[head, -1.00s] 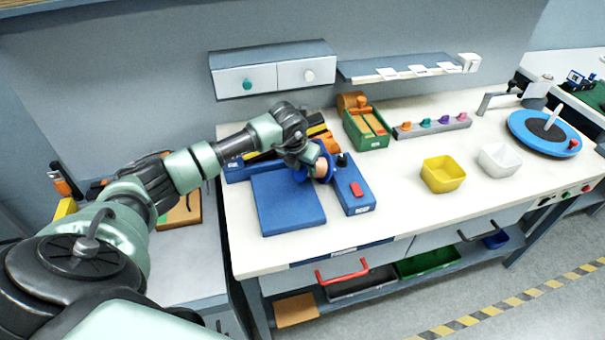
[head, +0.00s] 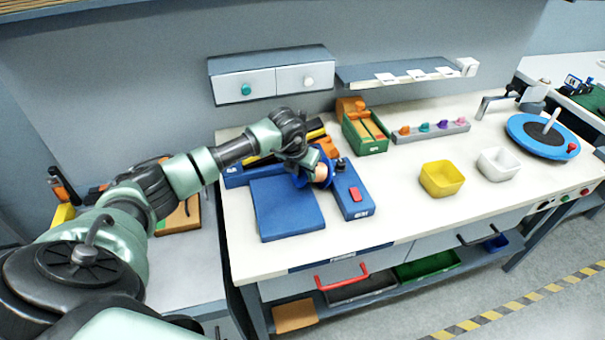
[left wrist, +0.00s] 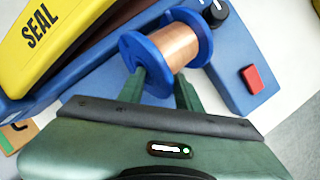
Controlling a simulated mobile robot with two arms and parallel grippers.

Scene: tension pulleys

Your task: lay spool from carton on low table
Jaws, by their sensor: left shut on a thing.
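A spool of copper-coloured wire with blue flanges shows in the left wrist view (left wrist: 170,48), between the tips of my left gripper (left wrist: 160,90). My left gripper is shut on the spool. In the head view the spool (head: 325,176) is partly hidden by my left gripper (head: 308,175), over the blue units at the left of the white bench. A lower grey table (head: 195,262) stands left of the bench. I cannot clearly make out a carton. My right gripper is not in view.
A blue flat pad (head: 287,207) and a blue box with a red button (head: 354,193) lie close to the gripper. A green bin (head: 366,133), a yellow bin (head: 441,179) and a white bin (head: 498,163) stand to the right. The low table's front part is clear.

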